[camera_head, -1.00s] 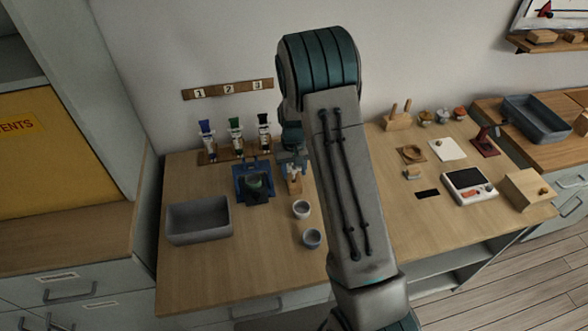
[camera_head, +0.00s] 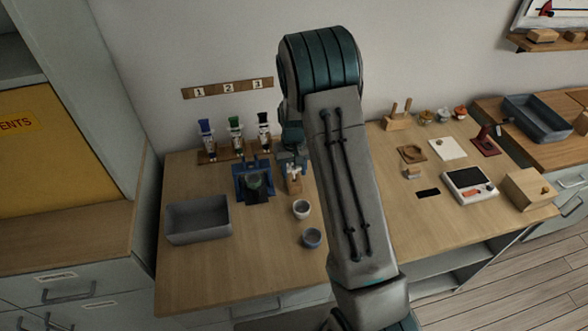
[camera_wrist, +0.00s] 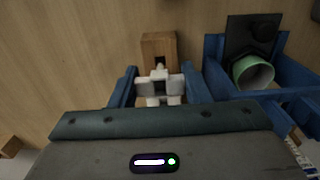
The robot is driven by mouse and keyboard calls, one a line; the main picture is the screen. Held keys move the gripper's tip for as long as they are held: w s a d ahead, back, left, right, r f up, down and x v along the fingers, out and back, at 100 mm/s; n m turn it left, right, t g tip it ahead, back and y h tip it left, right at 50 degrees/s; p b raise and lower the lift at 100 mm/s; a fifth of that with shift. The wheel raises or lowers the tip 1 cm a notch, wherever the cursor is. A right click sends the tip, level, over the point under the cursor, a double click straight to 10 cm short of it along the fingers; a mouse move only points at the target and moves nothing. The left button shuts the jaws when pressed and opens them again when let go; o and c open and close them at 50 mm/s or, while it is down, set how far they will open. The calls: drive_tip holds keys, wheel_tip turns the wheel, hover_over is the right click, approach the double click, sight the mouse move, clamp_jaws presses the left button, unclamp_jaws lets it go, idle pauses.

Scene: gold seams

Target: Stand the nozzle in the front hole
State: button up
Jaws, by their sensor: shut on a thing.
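My gripper (camera_wrist: 160,90) points down at the wooden block (camera_wrist: 158,44), and its blue fingers are shut on a small pale nozzle (camera_wrist: 159,74). The nozzle is at the near part of the block, by a dark hole. Whether its tip is in the hole or just above it, I cannot tell. In the head view, my gripper (camera_head: 291,168) is over the wooden block (camera_head: 294,187), partly hidden by my arm.
A blue stand (camera_head: 239,184) with a green cup (camera_wrist: 253,72) is close beside the block. A grey bin (camera_head: 198,222) and two small cups (camera_head: 301,208) (camera_head: 312,237) stand nearer the front. Several tubes (camera_head: 235,135) stand in a rack behind. The front of the table is clear.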

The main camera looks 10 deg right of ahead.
sight(294, 178)
drive_tip(key=shift+f+b, duration=2.05)
drive_tip(key=shift+f, duration=0.05)
idle(1.6)
idle(0.3)
drive_tip(key=o, duration=0.8)
drive_tip(key=shift+o, duration=0.2)
drive_tip(key=shift+r, duration=0.1)
drive_tip(key=shift+r+p, duration=1.45)
drive_tip(key=shift+r, duration=1)
